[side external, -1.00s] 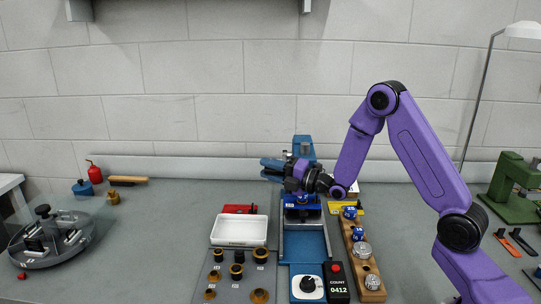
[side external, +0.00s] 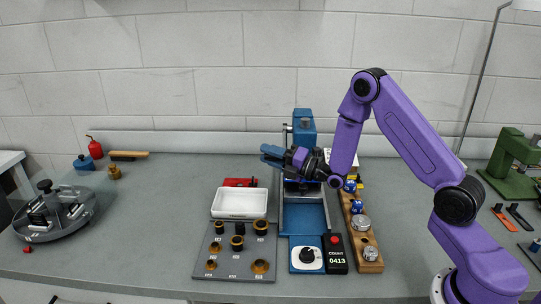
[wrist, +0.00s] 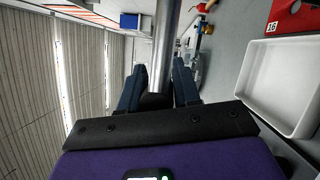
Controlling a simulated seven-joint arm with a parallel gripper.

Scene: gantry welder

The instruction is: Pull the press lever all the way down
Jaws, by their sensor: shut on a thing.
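The blue press (side external: 304,126) stands at the back middle of the bench, with its blue bed (side external: 304,218) in front. In the side external view my gripper (side external: 268,154) reaches left across the front of the press, below its head. In the wrist view its two dark blue fingers (wrist: 158,90) are shut on the press lever (wrist: 165,45), a grey metal rod with a dark end between them. My gripper hides most of the lever in the side external view.
A counter box (side external: 336,256) with a red button reads 0413, beside a dial box (side external: 306,255). A white tray (side external: 222,205) and a grey plate of bushings (side external: 219,262) lie left. A wooden holder (side external: 352,228) stands right.

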